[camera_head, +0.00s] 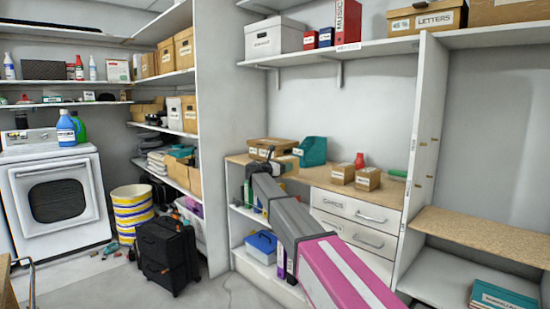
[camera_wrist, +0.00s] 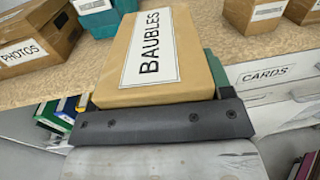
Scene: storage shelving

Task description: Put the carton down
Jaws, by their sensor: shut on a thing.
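The brown carton (camera_wrist: 160,55) labelled BAUBLES fills the middle of the wrist view. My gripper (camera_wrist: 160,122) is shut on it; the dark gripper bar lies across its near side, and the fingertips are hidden. In the head view my arm reaches to the wooden counter (camera_head: 395,190), and the carton (camera_head: 287,161) shows small and partly hidden at the arm's end. It is at the counter's front edge, near the PHOTOS box (camera_wrist: 40,40). I cannot tell whether its underside touches the counter.
A teal file holder (camera_head: 313,150) stands behind the carton. Drawers (camera_head: 345,235) lie below the counter. Some counter between the carton and small cartons is bare.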

